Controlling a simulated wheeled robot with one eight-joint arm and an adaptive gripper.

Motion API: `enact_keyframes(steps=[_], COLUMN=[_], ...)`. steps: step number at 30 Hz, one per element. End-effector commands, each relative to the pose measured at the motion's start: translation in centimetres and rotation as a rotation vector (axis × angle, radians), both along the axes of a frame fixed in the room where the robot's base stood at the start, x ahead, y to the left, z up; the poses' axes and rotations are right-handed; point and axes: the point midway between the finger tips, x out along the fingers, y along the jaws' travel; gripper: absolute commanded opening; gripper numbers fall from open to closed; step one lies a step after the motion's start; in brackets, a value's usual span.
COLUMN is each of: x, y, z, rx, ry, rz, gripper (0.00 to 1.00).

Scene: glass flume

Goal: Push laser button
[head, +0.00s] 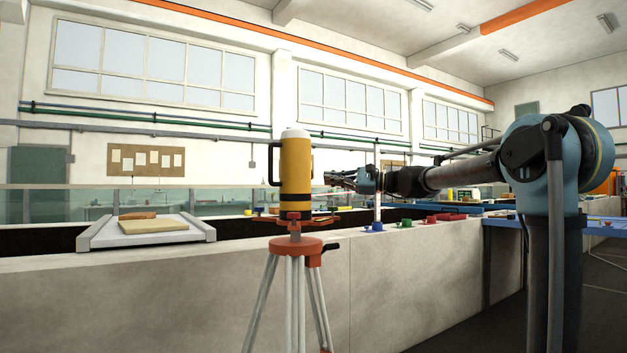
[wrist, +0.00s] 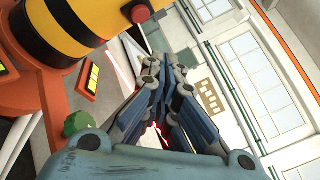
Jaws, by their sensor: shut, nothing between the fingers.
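The laser is a yellow cylinder (head: 295,165) with black bands, a white cap and a black side handle. It stands upright on an orange mount atop a tripod in the head view. In the wrist view its yellow and black body (wrist: 75,30) fills the upper left, above an orange base. A small orange panel with a yellow face (wrist: 92,80) and a round green part (wrist: 78,122), partly hidden by my gripper's housing, show below it; I cannot tell which is the button. My gripper (head: 330,178) is shut and empty, just right of the laser.
The tripod (head: 293,290) stands before a long concrete wall (head: 150,300). A white tray with a tan slab (head: 152,226) lies on the wall at left. A glass flume runs behind.

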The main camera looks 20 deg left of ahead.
Motion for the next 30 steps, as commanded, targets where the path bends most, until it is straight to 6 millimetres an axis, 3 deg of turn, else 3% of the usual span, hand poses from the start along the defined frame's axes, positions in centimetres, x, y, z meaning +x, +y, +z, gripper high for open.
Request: enact_keyframes(steps=[10, 30], x=[-2.2, -2.4], y=[1.8, 2.0], z=[0.0, 0.0], rx=[0.0, 0.0], ry=[0.0, 0.0], rz=[0.0, 0.0], gripper=[0.0, 0.0])
